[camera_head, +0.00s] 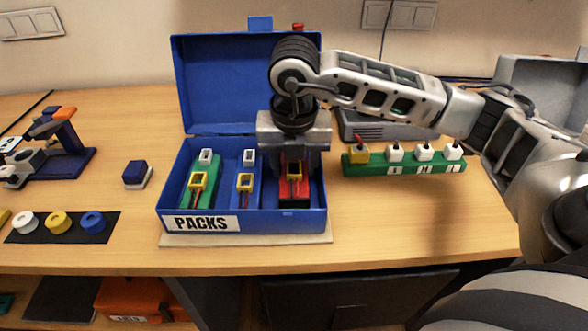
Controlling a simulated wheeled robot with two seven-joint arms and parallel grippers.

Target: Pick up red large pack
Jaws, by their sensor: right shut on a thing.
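The red large pack (293,189) stands in the right compartment of the open blue box labelled PACKS (270,224). A green pack (201,187) lies in the left compartment and a blue pack (246,180) in the middle one, each with a white and a yellow connector. My left gripper is not in view.
A green strip (405,167) with one yellow and several white connectors lies right of the box. A small blue and white block (137,174) and a black mat (62,227) with rings lie left. The raised blue lid (225,90) stands behind the packs.

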